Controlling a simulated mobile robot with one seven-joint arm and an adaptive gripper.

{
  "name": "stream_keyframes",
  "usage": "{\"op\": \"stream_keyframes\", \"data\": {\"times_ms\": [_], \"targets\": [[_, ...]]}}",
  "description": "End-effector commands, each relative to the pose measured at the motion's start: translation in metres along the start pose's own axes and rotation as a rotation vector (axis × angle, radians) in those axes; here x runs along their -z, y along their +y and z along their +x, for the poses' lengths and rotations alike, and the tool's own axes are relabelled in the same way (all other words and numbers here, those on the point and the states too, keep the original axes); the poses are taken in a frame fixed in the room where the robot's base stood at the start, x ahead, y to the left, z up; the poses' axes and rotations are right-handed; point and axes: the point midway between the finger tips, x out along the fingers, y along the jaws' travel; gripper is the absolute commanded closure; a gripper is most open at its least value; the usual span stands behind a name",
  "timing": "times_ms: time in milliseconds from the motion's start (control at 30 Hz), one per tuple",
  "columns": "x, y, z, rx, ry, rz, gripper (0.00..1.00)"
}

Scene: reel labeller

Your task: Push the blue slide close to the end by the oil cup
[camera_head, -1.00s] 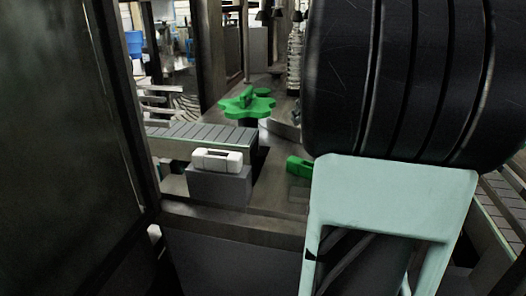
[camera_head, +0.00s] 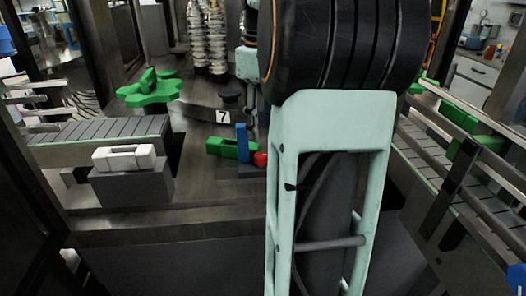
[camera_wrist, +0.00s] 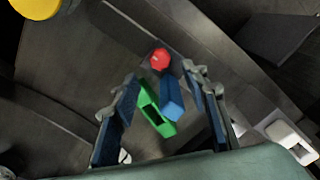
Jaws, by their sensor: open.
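The blue slide (camera_head: 242,143) stands up from a small fixture in the head view, between a green block (camera_head: 222,148) on its left and a red rounded part (camera_head: 261,159) on its right. In the wrist view the blue slide (camera_wrist: 172,98) lies beside the open-topped green block (camera_wrist: 153,110), with the red part (camera_wrist: 160,60) above them. I cannot tell for certain which part is the oil cup. My gripper (camera_wrist: 163,98) is open, its two fingers apart on either side of the blue and green parts in that view. Nothing shows held.
A white part (camera_head: 124,157) sits on a grey block (camera_head: 130,186) at the left, by a conveyor (camera_head: 95,132). A green star wheel (camera_head: 150,90) stands behind. Another conveyor (camera_head: 425,160) runs along the right. A yellow round thing (camera_wrist: 36,6) shows in the wrist view's corner.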

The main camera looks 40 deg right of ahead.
Motion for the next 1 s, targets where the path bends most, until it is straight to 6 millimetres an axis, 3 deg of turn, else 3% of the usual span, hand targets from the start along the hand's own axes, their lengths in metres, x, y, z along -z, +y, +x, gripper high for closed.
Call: {"op": "stream_keyframes", "data": {"times_ms": [33,200,400,800,1000], "targets": [[-0.001,0.000,0.013,0.003,-0.003,0.002,0.59],[-0.001,0.000,0.045,0.002,-0.001,0.001,0.59],[0.000,0.000,0.068,0.001,0.001,0.000,0.59],[0.000,0.000,0.074,0.000,0.002,0.000,0.60],[0.000,0.000,0.074,0.000,0.002,0.000,0.82]]}}
